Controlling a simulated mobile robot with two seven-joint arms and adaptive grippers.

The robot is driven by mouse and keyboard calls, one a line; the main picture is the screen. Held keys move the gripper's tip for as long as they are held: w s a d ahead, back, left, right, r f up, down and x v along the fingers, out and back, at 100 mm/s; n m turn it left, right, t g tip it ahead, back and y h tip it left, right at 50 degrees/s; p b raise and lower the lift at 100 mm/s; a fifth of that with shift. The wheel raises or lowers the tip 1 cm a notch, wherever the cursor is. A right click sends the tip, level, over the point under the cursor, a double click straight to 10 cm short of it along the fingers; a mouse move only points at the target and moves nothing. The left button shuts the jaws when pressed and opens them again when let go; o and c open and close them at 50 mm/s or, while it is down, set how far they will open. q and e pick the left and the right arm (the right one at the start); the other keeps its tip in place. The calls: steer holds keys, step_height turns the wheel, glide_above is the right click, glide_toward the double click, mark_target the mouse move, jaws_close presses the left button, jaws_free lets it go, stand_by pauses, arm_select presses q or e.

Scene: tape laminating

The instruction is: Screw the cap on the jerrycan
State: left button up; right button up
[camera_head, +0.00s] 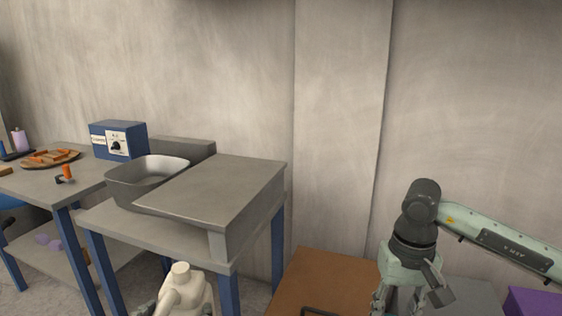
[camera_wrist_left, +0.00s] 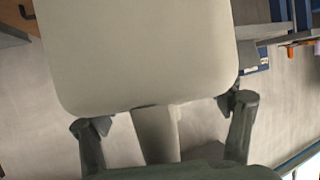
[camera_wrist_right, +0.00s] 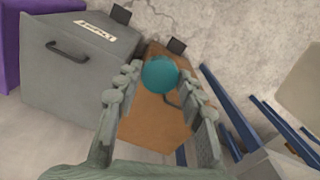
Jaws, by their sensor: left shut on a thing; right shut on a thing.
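The off-white jerrycan (camera_head: 184,294) shows at the bottom of the head view, with its neck upward and its lower part cut off. It fills the upper middle of the left wrist view (camera_wrist_left: 140,50). My left gripper (camera_wrist_left: 165,112) is shut on it, with a finger on each side of its narrow part. The teal round cap (camera_wrist_right: 160,75) sits between the fingertips of my right gripper (camera_wrist_right: 157,80), which is shut on it. In the head view my right gripper (camera_head: 408,300) points down, well right of the jerrycan; the cap is hidden there.
A grey table (camera_head: 110,218) with blue legs stands behind the jerrycan, bearing a basin (camera_head: 122,187) and a grey box-like block (camera_head: 225,185). A brown cabinet (camera_head: 325,280) lies between the jerrycan and my right arm. A grey cabinet (camera_wrist_right: 60,85) and a purple one (camera_wrist_right: 12,30) stand beside it.

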arm_select(q)
steer(key=shift+r, duration=0.15)
arm_select(e)
steer(key=shift+w+a+r+n, duration=0.15)
steer(key=shift+a+r, duration=0.1)
steer(key=shift+a, duration=0.15)
steer(key=shift+w+a+r+n, duration=0.1)
steer(key=shift+a+r+n, duration=0.1)
steer(key=shift+a, duration=0.2)
arm_select(q)
steer(key=s+d+r+m+g+h, duration=0.1)
steer(key=s+d+m+g+h, duration=0.1)
steer(key=d+m+h, duration=0.6)
steer(key=d+g, duration=0.1)
steer(key=d, duration=0.4)
steer(key=shift+d+h, duration=0.3)
steer(key=shift+h, duration=0.1)
